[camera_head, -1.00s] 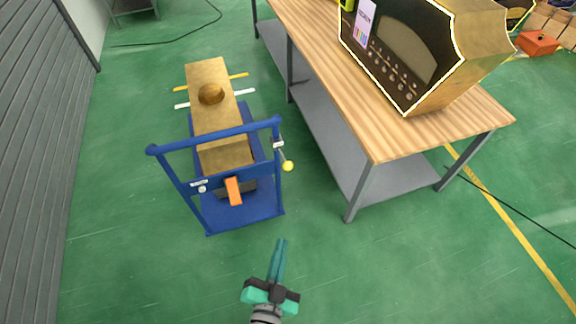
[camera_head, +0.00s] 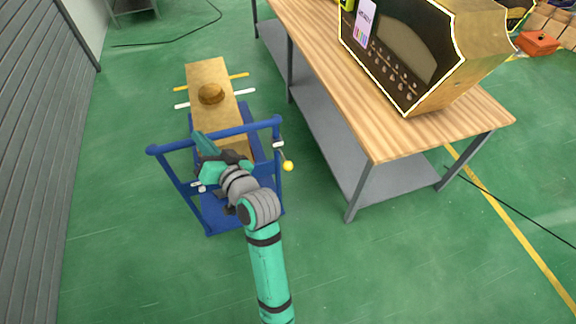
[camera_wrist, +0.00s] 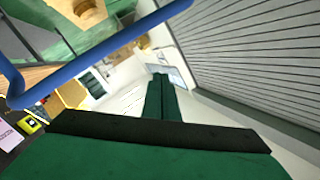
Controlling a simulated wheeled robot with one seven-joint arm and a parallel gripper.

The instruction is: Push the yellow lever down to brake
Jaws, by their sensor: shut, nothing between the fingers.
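A yellow ball knob (camera_head: 288,166) sits at the end of a short lever on the right side of the handle frame of a blue cart (camera_head: 262,218). My gripper (camera_head: 196,137) is shut and empty. It is over the left part of the cart's handle bar, to the left of the yellow knob and apart from it. The orange lever low on the cart front is now hidden behind my arm. In the wrist view the fingers (camera_wrist: 160,82) are together, and the blue handle bar (camera_wrist: 95,58) crosses the upper left. The yellow knob does not show there.
A brown box (camera_head: 207,76) with a round knob lies on the cart. A wooden-topped table (camera_head: 385,147) with a dark-fronted machine (camera_head: 398,50) stands to the right. A grey ribbed shutter (camera_head: 40,150) is at the left. The green floor in front of the cart is clear.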

